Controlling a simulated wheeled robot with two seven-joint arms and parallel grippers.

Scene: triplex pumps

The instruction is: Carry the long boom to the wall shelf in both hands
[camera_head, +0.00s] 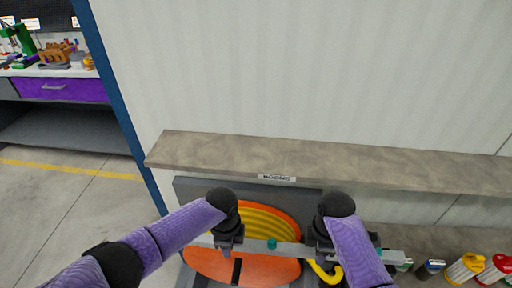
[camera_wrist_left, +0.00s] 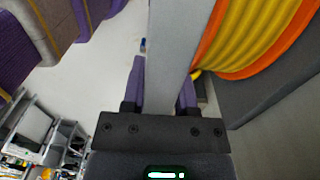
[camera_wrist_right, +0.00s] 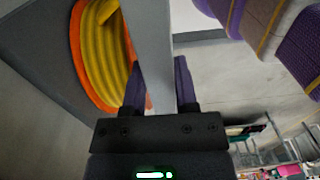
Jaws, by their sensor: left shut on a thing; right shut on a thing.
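The long boom (camera_head: 290,248) is a pale grey bar held roughly level, below and in front of the wall shelf (camera_head: 340,164). In the left wrist view the boom (camera_wrist_left: 172,50) runs between the fingers. In the right wrist view the boom (camera_wrist_right: 152,50) does too. The grippers partly hide the boom.
An orange and yellow hose reel (camera_head: 212,262) is behind and below the boom, against a dark grey panel (camera_head: 190,188). Several bottles, one yellow-topped (camera_head: 465,267), stand at lower right. A blue post (camera_head: 115,85) edges the wall. A workbench with a purple drawer (camera_head: 65,89) is far left.

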